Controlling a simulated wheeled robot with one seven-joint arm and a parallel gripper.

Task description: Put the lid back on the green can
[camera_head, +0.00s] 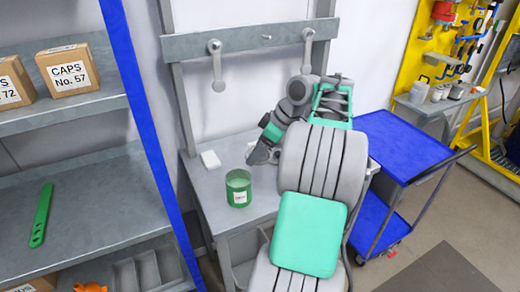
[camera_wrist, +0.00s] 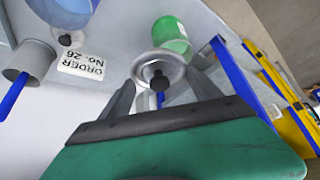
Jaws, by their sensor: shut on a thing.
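The green can (camera_head: 238,190) stands upright on the grey workbench, with a white label on its front and its top open. It also shows in the wrist view (camera_wrist: 170,35), beyond the lid. The lid (camera_wrist: 146,66) is a round grey disc with a black knob, between the fingers of my gripper (camera_wrist: 160,86) in the wrist view. My gripper is shut on the lid; the exact contact is hard to see. In the head view my gripper (camera_head: 260,155) is above the bench, behind and slightly right of the can, and the lid cannot be made out there.
A white card marked ORDER No. 26 (camera_wrist: 82,66) lies on the bench; it shows in the head view (camera_head: 210,159) behind the can. Grey paddles (camera_head: 216,70) hang from a rail above. A shelf with a blue post (camera_head: 150,120) stands left, a blue cart (camera_head: 400,145) right.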

